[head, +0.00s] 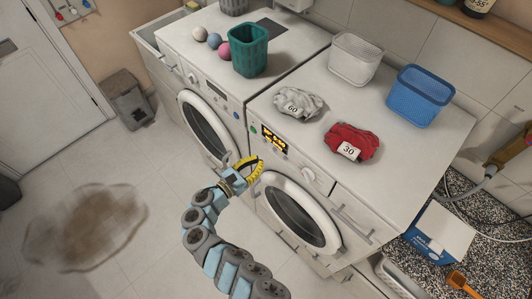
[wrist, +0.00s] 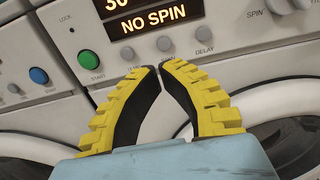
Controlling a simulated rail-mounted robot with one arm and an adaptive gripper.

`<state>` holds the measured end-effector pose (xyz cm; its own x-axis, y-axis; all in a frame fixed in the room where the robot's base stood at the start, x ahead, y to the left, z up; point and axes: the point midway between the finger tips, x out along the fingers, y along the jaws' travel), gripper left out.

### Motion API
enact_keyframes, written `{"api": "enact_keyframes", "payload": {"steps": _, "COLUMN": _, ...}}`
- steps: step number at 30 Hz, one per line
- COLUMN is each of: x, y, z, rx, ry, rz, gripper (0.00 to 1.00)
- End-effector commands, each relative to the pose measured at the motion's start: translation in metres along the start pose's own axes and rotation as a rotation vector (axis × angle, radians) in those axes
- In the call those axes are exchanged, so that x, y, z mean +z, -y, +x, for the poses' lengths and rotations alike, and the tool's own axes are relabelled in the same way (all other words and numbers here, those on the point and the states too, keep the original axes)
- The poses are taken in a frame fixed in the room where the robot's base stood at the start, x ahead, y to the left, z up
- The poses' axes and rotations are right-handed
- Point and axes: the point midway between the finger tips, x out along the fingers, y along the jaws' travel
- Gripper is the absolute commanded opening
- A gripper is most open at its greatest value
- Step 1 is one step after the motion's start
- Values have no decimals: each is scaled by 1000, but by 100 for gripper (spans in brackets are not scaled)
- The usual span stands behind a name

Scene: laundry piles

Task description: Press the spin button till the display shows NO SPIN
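The display (wrist: 155,22) in the wrist view reads NO SPIN on its lower line, with "30" cut off above. It glows amber in the head view (head: 273,139), too small to read there. Below it sit three small grey buttons: left (wrist: 125,54), middle (wrist: 164,43) and right (wrist: 203,32), marked DELAY. The tips appear just below the middle button; contact cannot be told. In the head view my gripper (head: 253,162) is at the right washer's front.
A green START button (wrist: 84,61) and a blue button (wrist: 38,75) lie left; a dial (wrist: 298,3) lies right. Grey laundry marked 60 (head: 298,101), red laundry marked 30 (head: 349,144) and baskets stand on the machines. A brown stain (head: 88,226) marks the floor.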

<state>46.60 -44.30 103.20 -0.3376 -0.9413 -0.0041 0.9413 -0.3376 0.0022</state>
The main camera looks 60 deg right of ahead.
Motion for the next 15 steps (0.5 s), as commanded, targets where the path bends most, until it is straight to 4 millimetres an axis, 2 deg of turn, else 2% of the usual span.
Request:
{"api": "enact_keyframes", "payload": {"steps": 3, "x": -2, "y": -1, "z": -23, "rx": 6, "ry": 0, "rz": -2, "gripper": 0}}
{"api": "enact_keyframes", "payload": {"steps": 9, "x": -1, "y": -2, "z": -55, "rx": 5, "ry": -1, "rz": 1, "gripper": 0}}
{"api": "enact_keyframes", "payload": {"steps": 15, "x": 0, "y": -1, "z": -71, "rx": 1, "ry": 0, "rz": 0, "gripper": 0}}
